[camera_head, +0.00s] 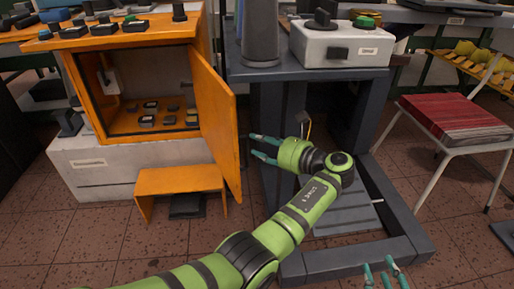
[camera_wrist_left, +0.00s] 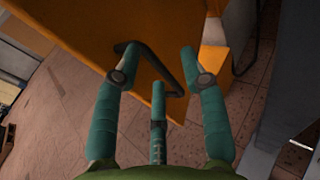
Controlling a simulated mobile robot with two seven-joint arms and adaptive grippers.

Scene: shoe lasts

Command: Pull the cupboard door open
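The orange cupboard (camera_head: 75,90) stands at the left with its door (camera_head: 213,120) swung well open toward me. Its inside shows several small dark blocks on the floor. My left gripper (camera_head: 262,148) is to the right of the door, with a gap visible between fingertips and door edge. In the left wrist view, its teal fingers (camera_wrist_left: 157,75) are spread, and the door's black handle (camera_wrist_left: 152,62) lies beyond and between them. Whether they touch it I cannot tell. My right gripper (camera_head: 383,272) shows only spread fingertips at the bottom edge, empty.
A small orange step (camera_head: 178,180) stands below the cupboard's front. A dark grey machine frame (camera_head: 405,235) stands behind and right of my left arm, with a pale control box (camera_head: 340,45) on top. A red-topped stool (camera_head: 455,115) is at the right. Tiled floor is free in front.

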